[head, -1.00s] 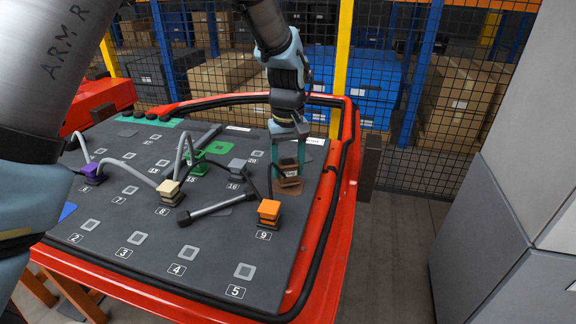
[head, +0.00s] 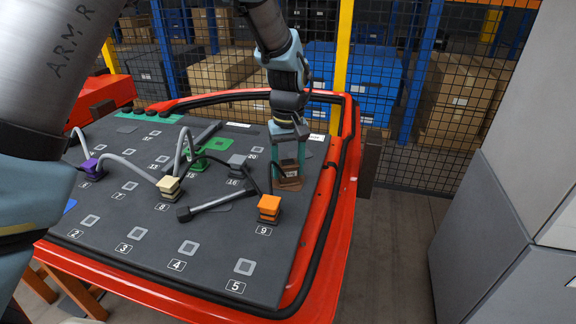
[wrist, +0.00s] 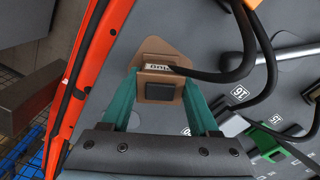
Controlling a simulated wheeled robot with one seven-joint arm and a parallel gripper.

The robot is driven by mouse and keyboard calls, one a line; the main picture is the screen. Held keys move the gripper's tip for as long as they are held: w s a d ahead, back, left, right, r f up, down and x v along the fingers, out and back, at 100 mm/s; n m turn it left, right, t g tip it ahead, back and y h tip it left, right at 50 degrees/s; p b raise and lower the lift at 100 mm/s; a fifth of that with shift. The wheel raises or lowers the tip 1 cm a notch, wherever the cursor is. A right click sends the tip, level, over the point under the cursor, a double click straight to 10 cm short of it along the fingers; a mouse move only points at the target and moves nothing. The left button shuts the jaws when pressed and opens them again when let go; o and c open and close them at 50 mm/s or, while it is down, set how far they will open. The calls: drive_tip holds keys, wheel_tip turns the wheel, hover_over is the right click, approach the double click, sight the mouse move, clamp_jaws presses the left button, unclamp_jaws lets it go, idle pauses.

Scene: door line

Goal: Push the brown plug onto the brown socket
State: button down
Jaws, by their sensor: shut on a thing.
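The brown plug (head: 289,171) is held between the teal fingers of my gripper (head: 289,164), at the right side of the dark panel. The wrist view shows the brown plug (wrist: 145,91) with a black square on its near face and a dark cable leading right. The plug is over the brown patch (wrist: 158,49) around the brown socket; this patch also shows in the head view (head: 291,186). The socket itself is hidden beneath the plug. I cannot tell whether the plug is fully seated.
An orange plug (head: 269,205) stands close in front, beside a grey bar (head: 217,202). Cream (head: 168,187), purple (head: 91,166) and green (head: 198,162) plugs with cables stand to the left. The red rim (head: 341,180) edges the panel on the right.

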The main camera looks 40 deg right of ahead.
drive_tip(key=shift+f, duration=0.1)
drive_tip(key=shift+c, duration=0.3)
unclamp_jaws()
wheel_tip(320, 180, up, 11)
drive_tip(key=shift+f+b, duration=0.1)
drive_tip(key=shift+b, duration=0.7)
